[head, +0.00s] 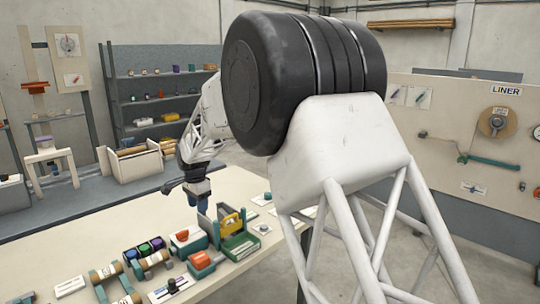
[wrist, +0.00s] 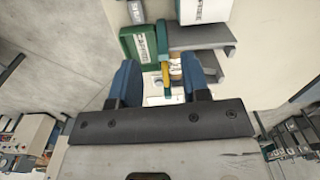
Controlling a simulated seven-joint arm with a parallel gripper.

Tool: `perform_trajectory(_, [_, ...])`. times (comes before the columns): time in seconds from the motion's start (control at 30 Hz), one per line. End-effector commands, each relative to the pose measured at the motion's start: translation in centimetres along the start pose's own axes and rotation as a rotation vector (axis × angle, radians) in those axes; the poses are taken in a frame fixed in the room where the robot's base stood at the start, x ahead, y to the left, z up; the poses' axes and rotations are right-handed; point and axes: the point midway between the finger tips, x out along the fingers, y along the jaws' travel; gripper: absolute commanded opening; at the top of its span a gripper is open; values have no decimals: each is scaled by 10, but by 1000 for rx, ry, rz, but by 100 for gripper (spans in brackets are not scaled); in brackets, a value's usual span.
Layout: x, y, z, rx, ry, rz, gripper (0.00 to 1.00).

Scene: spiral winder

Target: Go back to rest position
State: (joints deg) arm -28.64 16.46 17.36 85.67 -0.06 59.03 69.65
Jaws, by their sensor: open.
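My gripper (head: 203,202) is over the far part of the workbench (head: 120,212) in the head view, close to the green box. In the wrist view its two blue fingers (wrist: 159,65) stand wide apart, and nothing is clearly held between them. A yellow piece (wrist: 167,75) shows in the gap, apparently beyond the fingertips. A dark green box with a white label (wrist: 140,43) lies just past the left finger. In the head view, a green box (head: 240,246) and a yellow part (head: 232,222) stand just right of my gripper. Exact finger clearance cannot be told.
Orange-and-teal tools (head: 203,262), spools (head: 145,245) and a small dark-knobbed device (head: 172,287) crowd the bench front. Grey shelves (head: 165,95) and an open bin (head: 133,160) stand behind. A LINER panel (head: 450,150) is at right.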

Motion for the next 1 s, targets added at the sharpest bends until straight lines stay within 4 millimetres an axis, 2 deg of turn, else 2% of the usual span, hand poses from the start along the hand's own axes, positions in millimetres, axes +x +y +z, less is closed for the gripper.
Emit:
perform_trajectory(0.1, [-24, 35, -13, -31, 6, -11, 43])
perform_trajectory(0.4, [-70, 123, -34, -120, 22, -32, 43])
perform_trajectory(0.73, [-108, 222, -43, -219, 46, -51, 43])
perform_trajectory(1.0, [-130, 303, -39, -298, 68, -63, 43])
